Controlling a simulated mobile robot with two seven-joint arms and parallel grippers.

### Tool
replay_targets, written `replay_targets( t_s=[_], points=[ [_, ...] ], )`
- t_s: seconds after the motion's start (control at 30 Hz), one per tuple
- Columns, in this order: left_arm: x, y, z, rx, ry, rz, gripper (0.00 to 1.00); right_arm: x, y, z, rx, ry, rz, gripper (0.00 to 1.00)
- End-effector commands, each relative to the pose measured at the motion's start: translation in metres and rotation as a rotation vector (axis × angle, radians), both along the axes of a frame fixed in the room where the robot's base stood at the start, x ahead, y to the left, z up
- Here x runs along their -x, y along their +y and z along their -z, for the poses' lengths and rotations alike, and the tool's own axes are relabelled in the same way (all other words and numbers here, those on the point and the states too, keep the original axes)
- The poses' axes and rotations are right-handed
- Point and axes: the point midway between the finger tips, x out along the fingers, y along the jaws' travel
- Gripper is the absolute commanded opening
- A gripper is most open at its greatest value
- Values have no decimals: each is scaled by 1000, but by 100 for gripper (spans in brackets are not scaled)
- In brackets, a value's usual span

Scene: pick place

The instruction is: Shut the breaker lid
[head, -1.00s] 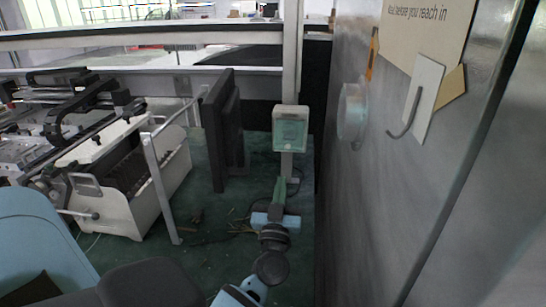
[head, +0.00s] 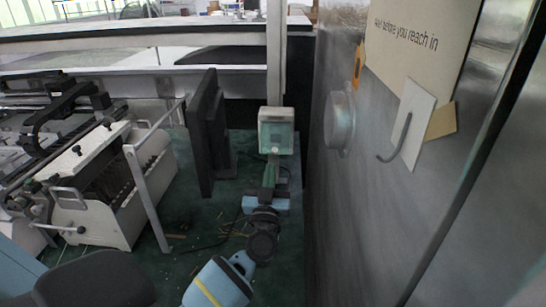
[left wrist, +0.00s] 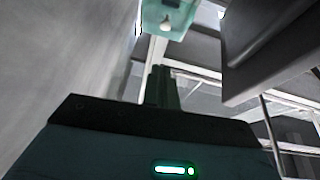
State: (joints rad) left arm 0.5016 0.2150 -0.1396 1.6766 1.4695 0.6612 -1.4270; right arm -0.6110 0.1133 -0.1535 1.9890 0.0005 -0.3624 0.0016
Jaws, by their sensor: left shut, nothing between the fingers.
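The breaker box (head: 276,131) is a small pale box with a greenish, see-through front, fixed to an upright post. In the left wrist view its greenish, see-through part (left wrist: 172,14) is at the top, with a pale knob-like piece showing in it. I cannot tell for sure how far the lid stands open. My left gripper (head: 271,165) points up just below the box, its dark green fingers together and empty. The fingers (left wrist: 162,78) also show in the left wrist view, below the box; I cannot tell whether they touch it. My right gripper is not in view.
A large grey metal cabinet wall (head: 390,200) with a round knob (head: 339,121) and a hook (head: 397,140) stands close on the right. A dark upright panel (head: 205,135) stands left of the box. White machinery (head: 105,190) fills the left. Green floor lies between.

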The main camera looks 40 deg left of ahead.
Motion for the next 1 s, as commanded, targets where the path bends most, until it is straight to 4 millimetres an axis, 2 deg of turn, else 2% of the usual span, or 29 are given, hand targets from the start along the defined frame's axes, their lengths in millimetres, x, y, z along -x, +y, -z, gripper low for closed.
replay_targets(
  t_s=[0.2,0.3,0.43,0.6,1.0],
  points=[
    [-34,20,-16,-2,-1,-2,0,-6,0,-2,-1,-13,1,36],
    [-45,26,-5,-3,6,-1,0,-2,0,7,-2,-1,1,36],
    [-56,32,1,-2,6,-1,0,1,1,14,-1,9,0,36],
    [-64,36,2,0,4,-1,0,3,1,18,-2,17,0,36],
    [-65,36,2,0,1,0,0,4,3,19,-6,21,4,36]
  ],
)
